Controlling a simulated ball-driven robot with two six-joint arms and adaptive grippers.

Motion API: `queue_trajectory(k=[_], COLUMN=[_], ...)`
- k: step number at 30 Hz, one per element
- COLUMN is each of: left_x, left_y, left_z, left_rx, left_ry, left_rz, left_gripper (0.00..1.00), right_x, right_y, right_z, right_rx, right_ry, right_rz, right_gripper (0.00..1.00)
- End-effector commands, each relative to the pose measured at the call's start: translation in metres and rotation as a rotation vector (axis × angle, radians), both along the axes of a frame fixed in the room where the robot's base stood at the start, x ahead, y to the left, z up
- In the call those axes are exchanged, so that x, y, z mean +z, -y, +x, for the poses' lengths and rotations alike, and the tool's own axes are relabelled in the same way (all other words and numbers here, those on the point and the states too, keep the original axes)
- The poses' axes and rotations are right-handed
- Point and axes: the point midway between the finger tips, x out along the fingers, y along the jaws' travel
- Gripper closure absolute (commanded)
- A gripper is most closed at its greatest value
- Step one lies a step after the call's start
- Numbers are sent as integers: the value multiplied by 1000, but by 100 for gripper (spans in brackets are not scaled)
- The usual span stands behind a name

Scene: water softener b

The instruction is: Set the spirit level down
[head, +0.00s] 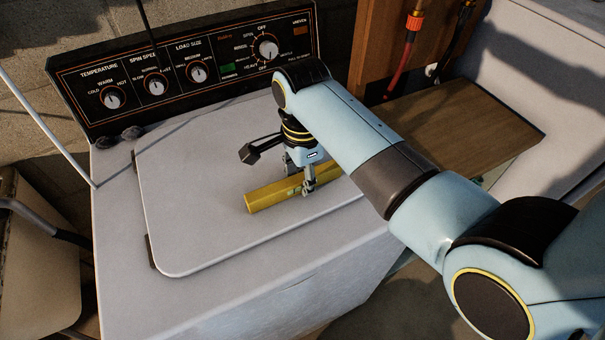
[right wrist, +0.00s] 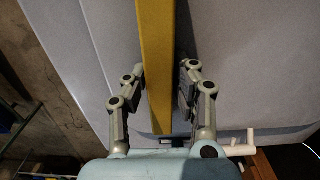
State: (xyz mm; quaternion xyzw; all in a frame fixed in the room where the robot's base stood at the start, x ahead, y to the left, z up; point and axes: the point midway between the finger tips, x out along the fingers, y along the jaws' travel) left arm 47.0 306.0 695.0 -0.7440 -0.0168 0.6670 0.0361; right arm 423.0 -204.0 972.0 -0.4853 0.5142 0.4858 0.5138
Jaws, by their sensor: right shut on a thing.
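The spirit level (head: 272,194) is a long yellow bar over the right part of the washing machine's lid (head: 205,215). My right gripper (head: 306,185) comes down on it from above, with its fingers on either side of the bar. In the right wrist view the spirit level (right wrist: 161,70) runs lengthwise between the two fingers of my right gripper (right wrist: 162,85). Whether the level touches the lid or hangs just above it I cannot tell. Part of the level is hidden behind the gripper and arm. My left gripper is not in view.
The washer's control panel (head: 190,72) with several knobs rises behind the lid. A wooden board (head: 455,125) lies to the right of the washer, below red and black hoses (head: 408,45). The left and front parts of the lid are clear.

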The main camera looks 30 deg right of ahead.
Motion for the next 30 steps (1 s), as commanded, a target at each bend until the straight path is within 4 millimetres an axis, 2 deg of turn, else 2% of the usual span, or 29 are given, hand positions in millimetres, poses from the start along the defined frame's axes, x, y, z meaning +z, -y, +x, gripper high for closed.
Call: queue_trajectory(k=[9,10,15,23,26,30], left_x=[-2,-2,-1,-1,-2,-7], left_y=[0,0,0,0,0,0], left_z=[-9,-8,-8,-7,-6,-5], left_rx=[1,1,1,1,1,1], left_ry=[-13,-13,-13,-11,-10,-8], left_rz=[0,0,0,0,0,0], left_gripper=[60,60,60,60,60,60], right_x=[-3,-3,-2,-1,6,31], right_y=[0,0,0,0,0,0], right_z=[0,0,0,0,1,1], right_rx=[0,0,0,0,0,-1], right_ry=[0,0,0,0,2,6], right_rz=[0,0,0,0,0,0], right_gripper=[100,71,52,52,52,52])
